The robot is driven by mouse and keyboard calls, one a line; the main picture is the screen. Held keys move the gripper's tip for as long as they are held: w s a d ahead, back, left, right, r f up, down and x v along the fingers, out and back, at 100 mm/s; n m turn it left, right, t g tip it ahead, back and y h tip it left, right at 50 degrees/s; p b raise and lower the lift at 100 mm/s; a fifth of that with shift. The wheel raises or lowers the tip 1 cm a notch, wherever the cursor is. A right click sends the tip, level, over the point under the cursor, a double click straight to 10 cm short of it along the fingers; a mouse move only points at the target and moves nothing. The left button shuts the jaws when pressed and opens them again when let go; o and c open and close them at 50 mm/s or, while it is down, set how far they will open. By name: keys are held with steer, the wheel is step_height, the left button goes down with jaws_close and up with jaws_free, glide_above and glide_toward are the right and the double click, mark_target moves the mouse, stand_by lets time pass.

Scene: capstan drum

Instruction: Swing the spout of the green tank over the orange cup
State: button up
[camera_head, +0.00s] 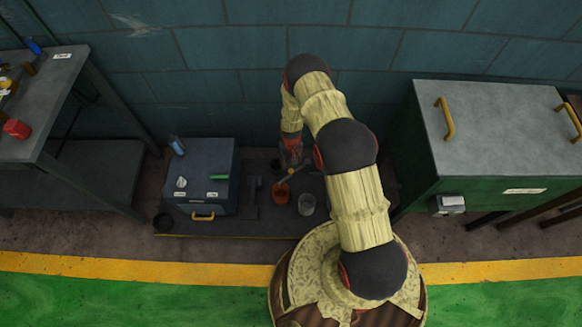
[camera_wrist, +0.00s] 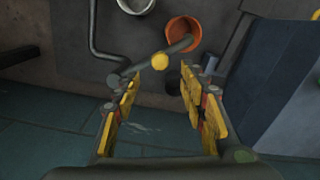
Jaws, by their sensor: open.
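The orange cup (camera_head: 281,194) stands on the dark low platform; the wrist view also shows it (camera_wrist: 182,35). A grey bar (camera_wrist: 178,48) with a round yellow knob (camera_wrist: 160,62) crosses the wrist view, its far end overlapping the orange cup's near rim. A bent grey pipe (camera_wrist: 92,35) runs near its other end. I cannot tell which of these is the spout. My gripper (camera_wrist: 160,82) is open, the knob showing between and just beyond its fingertips. In the head view my gripper (camera_head: 291,158) is partly hidden by my arm. I cannot make out the green tank for certain.
A grey cup (camera_head: 306,204) stands right of the orange cup. A blue-grey box (camera_head: 200,160) is to the left. A green cabinet (camera_head: 480,205) with yellow handles stands at the right, a workbench (camera_head: 50,90) at the far left. A tiled wall (camera_head: 230,60) is close behind.

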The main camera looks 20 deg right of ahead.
steer(key=shift+r, duration=2.1)
steer(key=s+g, duration=0.2)
steer(key=s, duration=0.6)
steer(key=s+a+r+t+p, duration=0.1)
steer(key=s+r, duration=0.5)
steer(key=r, duration=1.6)
steer(key=s+a+r+n+t, duration=0.1)
steer(key=s+r+t, duration=0.3)
steer(key=r, duration=1.8)
steer(key=s+a+r+t+p, duration=0.1)
steer(key=s+r, duration=0.9)
steer(key=r, duration=1.2)
steer(key=a+t, duration=0.1)
steer(key=a, duration=0.1)
steer(key=shift+s+a+r+t+p, duration=0.15)
steer(key=shift+a+r+t+p, duration=0.05)
steer(key=shift+a+t+p, duration=0.1)
